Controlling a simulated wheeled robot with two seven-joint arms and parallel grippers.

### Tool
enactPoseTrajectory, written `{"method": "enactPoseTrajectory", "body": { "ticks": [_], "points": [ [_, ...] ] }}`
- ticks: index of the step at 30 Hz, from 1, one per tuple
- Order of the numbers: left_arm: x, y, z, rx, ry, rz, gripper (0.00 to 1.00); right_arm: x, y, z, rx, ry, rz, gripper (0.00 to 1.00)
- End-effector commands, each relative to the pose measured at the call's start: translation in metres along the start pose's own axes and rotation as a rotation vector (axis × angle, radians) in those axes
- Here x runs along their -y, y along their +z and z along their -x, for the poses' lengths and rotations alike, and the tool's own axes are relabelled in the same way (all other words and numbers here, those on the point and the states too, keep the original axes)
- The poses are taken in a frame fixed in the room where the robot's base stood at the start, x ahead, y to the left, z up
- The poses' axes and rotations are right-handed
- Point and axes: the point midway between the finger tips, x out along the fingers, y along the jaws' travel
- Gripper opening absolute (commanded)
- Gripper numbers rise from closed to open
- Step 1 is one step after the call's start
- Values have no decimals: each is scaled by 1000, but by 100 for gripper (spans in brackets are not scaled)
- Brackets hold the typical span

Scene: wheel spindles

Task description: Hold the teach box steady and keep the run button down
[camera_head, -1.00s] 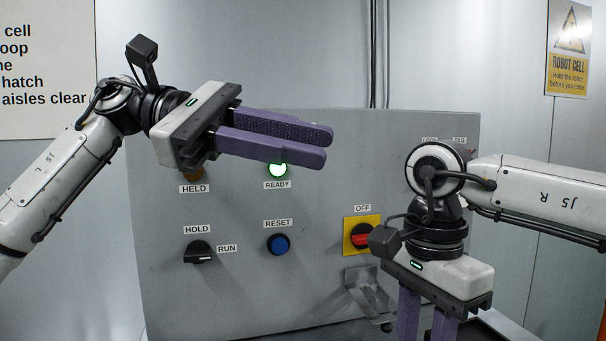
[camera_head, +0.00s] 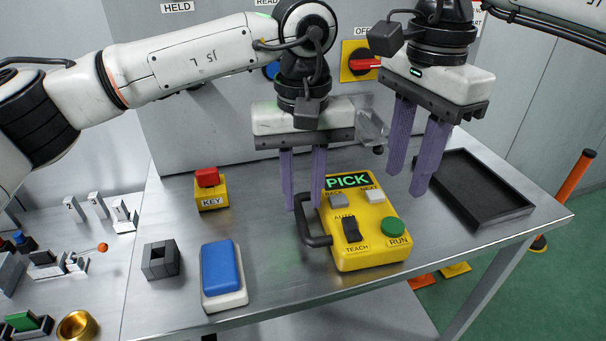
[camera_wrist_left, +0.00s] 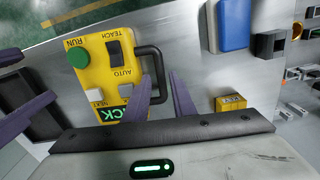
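The yellow teach box (camera_head: 372,252) lies on the metal bench, with a lit PICK display (camera_head: 347,182), a black AUTO/TEACH switch and a black side handle (camera_head: 314,240). Its green run button (camera_head: 393,227) stands clear, with nothing on it; it also shows in the left wrist view (camera_wrist_left: 79,57). My left gripper (camera_head: 304,207) is open, pointing down at the handle's far end. Its fingers show in the left wrist view (camera_wrist_left: 164,95) near the handle; contact cannot be told. My right gripper (camera_head: 406,182) is open and empty, pointing down above the bench beyond the box.
A black tray (camera_head: 516,212) lies at the right. A yellow KEY box (camera_head: 211,194), a grey hollow block (camera_head: 161,260) and a blue-topped pad (camera_head: 222,272) stand left of the teach box. The control panel (camera_head: 200,110) rises behind the bench.

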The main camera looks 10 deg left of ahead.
Motion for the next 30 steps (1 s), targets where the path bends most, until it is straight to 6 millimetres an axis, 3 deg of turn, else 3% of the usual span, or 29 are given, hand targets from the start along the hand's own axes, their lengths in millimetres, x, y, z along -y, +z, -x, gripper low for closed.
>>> {"method": "enactPoseTrajectory", "body": {
  "ticks": [6, 12, 24, 29, 30],
  "points": [
    [0, 1, -41, 4, -1, 2, 23, 0, 0, 0, 0, 0, 0, 31],
    [0, 1, -66, 4, 1, 4, 23, 0, 0, 0, 0, 0, 0, 31],
    [0, 0, -74, 3, 3, 4, 23, 0, 0, 0, 0, 0, 0, 31],
    [0, 0, -74, 3, 3, 4, 0, 0, 0, 0, 0, 0, 0, 31],
    [0, 0, -74, 3, 3, 4, 0, 0, 0, 0, 0, 0, 0, 31]
  ]
}}
